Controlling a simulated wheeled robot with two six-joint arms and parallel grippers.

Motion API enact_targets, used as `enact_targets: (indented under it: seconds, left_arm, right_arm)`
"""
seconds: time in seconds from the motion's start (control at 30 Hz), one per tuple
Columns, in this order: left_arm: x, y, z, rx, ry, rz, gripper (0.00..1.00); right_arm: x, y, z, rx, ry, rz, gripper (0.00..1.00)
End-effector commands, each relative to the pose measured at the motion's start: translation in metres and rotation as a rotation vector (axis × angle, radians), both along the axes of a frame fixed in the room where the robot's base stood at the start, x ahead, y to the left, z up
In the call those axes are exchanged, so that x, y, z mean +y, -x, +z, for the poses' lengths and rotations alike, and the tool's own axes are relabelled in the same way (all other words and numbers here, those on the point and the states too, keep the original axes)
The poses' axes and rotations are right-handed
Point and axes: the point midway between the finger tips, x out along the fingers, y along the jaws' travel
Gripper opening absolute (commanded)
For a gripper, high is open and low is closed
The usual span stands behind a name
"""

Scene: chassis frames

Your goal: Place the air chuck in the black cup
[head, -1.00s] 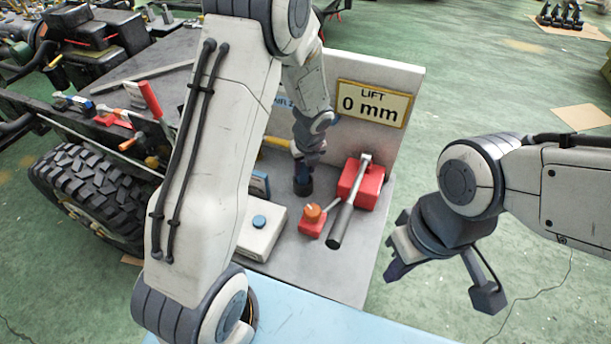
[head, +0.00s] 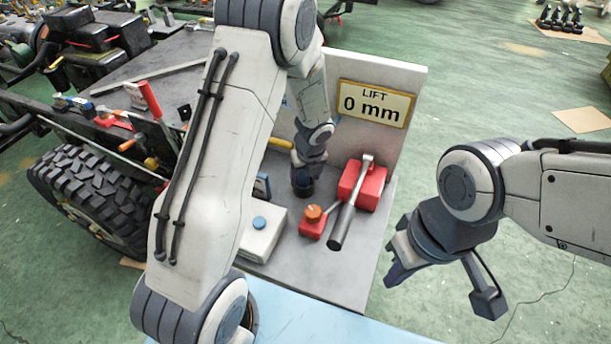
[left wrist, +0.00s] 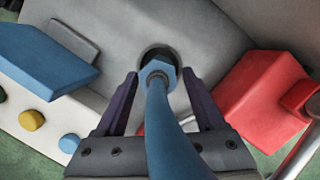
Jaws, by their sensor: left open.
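The air chuck, with a blue hexagonal body (left wrist: 158,72) and a blue stem or hose running toward the camera, shows in the left wrist view. Its far end sits in the dark round opening of what looks like the black cup (left wrist: 153,51). My left gripper (left wrist: 163,79) is open, with one finger on each side of the chuck and a gap at both. In the head view my left gripper (head: 303,172) is low over the grey board, and the chuck is largely hidden there. My right gripper (head: 396,262) hangs at the right, away from the board; its jaw gap is unclear.
A red block with a lever (head: 360,185) and a small red box with an orange knob (head: 312,218) stand just right of my left gripper. A white box with a blue button (head: 262,228) is at the left. The "LIFT 0 mm" sign (head: 375,102) stands behind.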

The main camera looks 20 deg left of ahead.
Motion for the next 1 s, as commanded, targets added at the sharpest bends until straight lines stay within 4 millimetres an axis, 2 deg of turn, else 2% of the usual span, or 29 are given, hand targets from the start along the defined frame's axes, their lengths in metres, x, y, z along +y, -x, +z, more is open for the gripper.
enact_targets:
  seconds: [0.17, 0.4, 0.6, 0.8, 0.93, 1.0]
  left_arm:
    - [-0.002, 0.002, 0.018, -0.002, -0.001, -0.001, 0.71]
    - [-0.010, 0.011, 0.069, -0.005, 0.000, 0.000, 0.71]
    - [-0.016, 0.018, 0.103, -0.004, 0.001, 0.000, 0.71]
    - [-0.020, 0.023, 0.119, -0.003, 0.004, 0.011, 0.71]
    - [-0.039, 0.039, 0.134, -0.020, 0.045, 0.140, 0.71]
    - [-0.057, 0.057, 0.147, -0.034, 0.090, 0.283, 0.71]
  right_arm:
    - [0.000, 0.000, 0.008, 0.000, 0.000, 0.000, 0.00]
    - [0.000, 0.000, 0.020, 0.000, 0.000, 0.000, 0.00]
    - [0.000, 0.000, 0.024, 0.000, 0.000, 0.000, 0.00]
    - [0.000, 0.000, 0.025, 0.000, 0.000, 0.000, 0.00]
    - [0.000, 0.000, 0.025, 0.000, 0.000, 0.000, 0.00]
    - [0.000, 0.000, 0.025, 0.000, 0.000, 0.000, 0.00]
